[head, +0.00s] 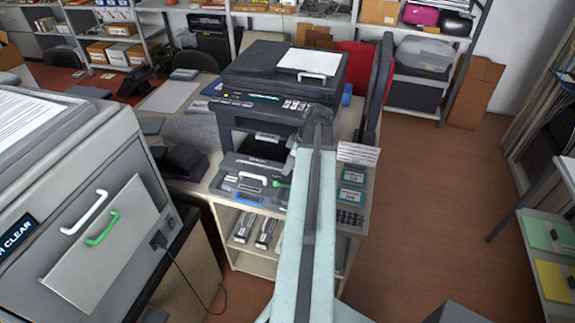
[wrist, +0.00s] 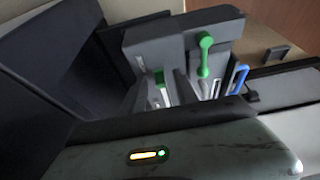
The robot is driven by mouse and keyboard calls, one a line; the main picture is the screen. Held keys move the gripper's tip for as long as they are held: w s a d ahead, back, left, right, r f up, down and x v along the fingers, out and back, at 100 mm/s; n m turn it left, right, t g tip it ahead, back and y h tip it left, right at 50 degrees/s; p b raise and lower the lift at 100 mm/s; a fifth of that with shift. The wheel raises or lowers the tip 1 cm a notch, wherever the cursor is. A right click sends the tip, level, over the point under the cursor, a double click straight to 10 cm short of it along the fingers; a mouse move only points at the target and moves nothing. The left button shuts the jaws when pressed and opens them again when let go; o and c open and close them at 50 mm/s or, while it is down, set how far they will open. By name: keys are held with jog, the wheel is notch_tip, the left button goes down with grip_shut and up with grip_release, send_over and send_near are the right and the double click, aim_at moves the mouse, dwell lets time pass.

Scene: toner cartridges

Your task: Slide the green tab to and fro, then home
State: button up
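The green tab (wrist: 160,77) is a small upright piece on a grey unit in the wrist view. Two grey finger-like shapes of my gripper (wrist: 163,95) stand on either side of it, with a gap between them; contact with the tab cannot be told. A larger green lever (wrist: 204,52) with a round end stands to the right of it. In the head view, the grey unit (head: 232,182) sits on the shelf top in front of the printer, with a bit of green (head: 281,184) beside my arm. My gripper is not clearly visible there.
The dark printer (head: 270,85) stands behind the unit. A blue handle (wrist: 238,78) is close right of the green lever. A white handle (head: 252,161) is on the unit. A large grey machine (head: 110,150) fills the left. Open floor (head: 430,210) lies to the right.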

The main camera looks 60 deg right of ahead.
jog(key=shift+w, duration=0.15)
jog(key=shift+r+p, duration=0.4)
jog(key=p+v, duration=0.6)
jog(key=v, duration=0.1)
jog(key=shift+f, duration=0.1)
